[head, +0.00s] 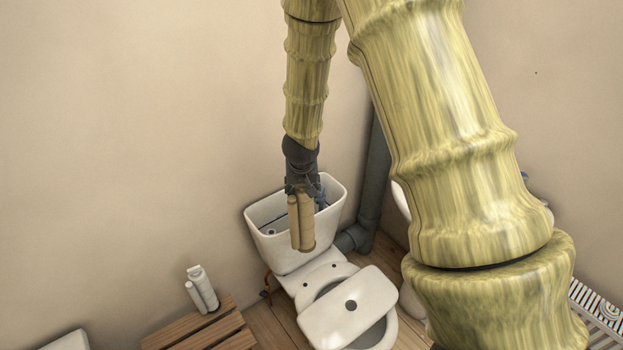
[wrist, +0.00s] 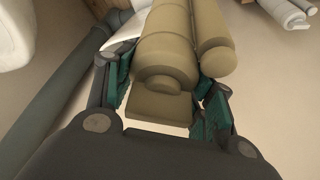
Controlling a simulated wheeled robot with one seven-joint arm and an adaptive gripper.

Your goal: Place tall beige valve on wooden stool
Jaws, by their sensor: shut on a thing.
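The tall beige valve (head: 302,222) hangs upright from my gripper (head: 302,187) in the head view, in front of the open toilet cistern. In the wrist view the valve (wrist: 168,45), a thick cylinder with a thinner one beside it, sits between the teal finger pads of my gripper (wrist: 165,98), which is shut on it. The wooden stool (head: 205,332) is at the bottom left of the head view, lower and left of the valve, with a slatted top. Its lower part is cut off by the frame.
A white valve-like part (head: 202,287) stands at the stool's back edge. The white toilet cistern (head: 275,255) is open, with the toilet lid (head: 350,306) below it. A grey pipe (head: 373,190) runs down the wall at right. Bare wall lies left of the cistern.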

